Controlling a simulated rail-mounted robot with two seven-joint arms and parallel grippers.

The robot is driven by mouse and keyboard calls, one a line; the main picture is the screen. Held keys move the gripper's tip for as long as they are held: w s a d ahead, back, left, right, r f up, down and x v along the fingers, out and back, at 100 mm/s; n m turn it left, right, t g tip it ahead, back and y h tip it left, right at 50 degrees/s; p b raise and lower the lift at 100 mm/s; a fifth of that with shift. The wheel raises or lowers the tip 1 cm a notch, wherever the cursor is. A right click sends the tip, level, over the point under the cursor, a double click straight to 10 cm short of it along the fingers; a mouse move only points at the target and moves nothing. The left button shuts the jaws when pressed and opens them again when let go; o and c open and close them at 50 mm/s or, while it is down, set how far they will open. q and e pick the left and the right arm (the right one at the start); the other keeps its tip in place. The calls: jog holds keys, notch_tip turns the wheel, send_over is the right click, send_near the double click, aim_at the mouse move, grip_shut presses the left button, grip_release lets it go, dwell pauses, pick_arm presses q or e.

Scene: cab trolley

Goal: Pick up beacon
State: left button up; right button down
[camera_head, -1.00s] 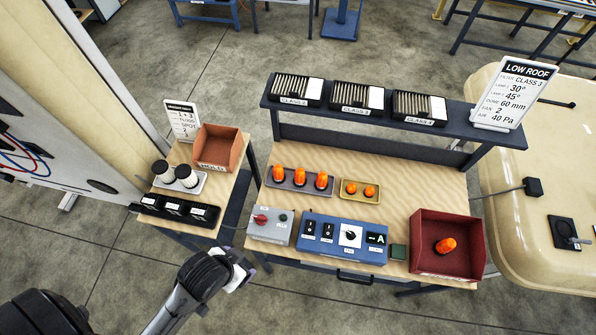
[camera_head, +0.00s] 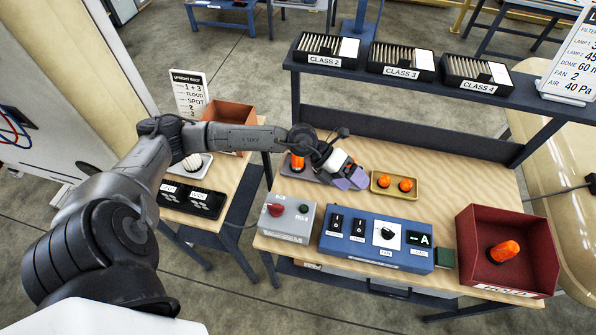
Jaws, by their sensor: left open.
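Orange beacons with dark bases stand on the workbench. One beacon (camera_head: 297,163) shows upright in the grey tray (camera_head: 291,177), just left of my left gripper. The rest of that tray is largely hidden behind my gripper and wrist. Two smaller orange beacons (camera_head: 381,181) (camera_head: 405,185) sit in the yellow tray (camera_head: 394,194), just right of the gripper. Another orange beacon (camera_head: 503,251) lies in the red bin (camera_head: 468,237). My left gripper (camera_head: 350,179) is open above the grey tray's right end; I cannot tell whether a beacon is between its fingers. My right gripper is not in view.
A shelf (camera_head: 400,80) with several black card boxes runs behind.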

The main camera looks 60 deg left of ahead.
pick_arm(q)
jog(key=a+f+g+y+b, duration=0.25)
jog(key=a+f+y, duration=0.25)
jog(key=a, duration=0.7)
jog(key=g+y+b, duration=0.2)
jog(key=y+b, duration=0.1)
jog(key=y, duration=0.3)
send_over(298, 159)
jog(key=s, duration=0.1)
jog(key=shift+n, duration=0.5)
jog(key=f, duration=0.2)
jog(key=a+f, duration=0.1)
jog(key=f, duration=0.4)
jog(key=shift+w+a, duration=0.25)
jog(key=shift+a, duration=0.15)
jog(key=shift+w+f, duration=0.25)
jog(key=shift+f, duration=0.55)
jog(key=shift+w+f, duration=0.2)
jog(key=shift+f, duration=0.65)
jog(key=shift+w+f, duration=0.25)
jog(key=shift+f, duration=1.15)
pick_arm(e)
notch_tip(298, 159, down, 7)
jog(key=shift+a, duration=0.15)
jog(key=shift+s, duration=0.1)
pick_arm(q)
jog(key=c, duration=1.1)
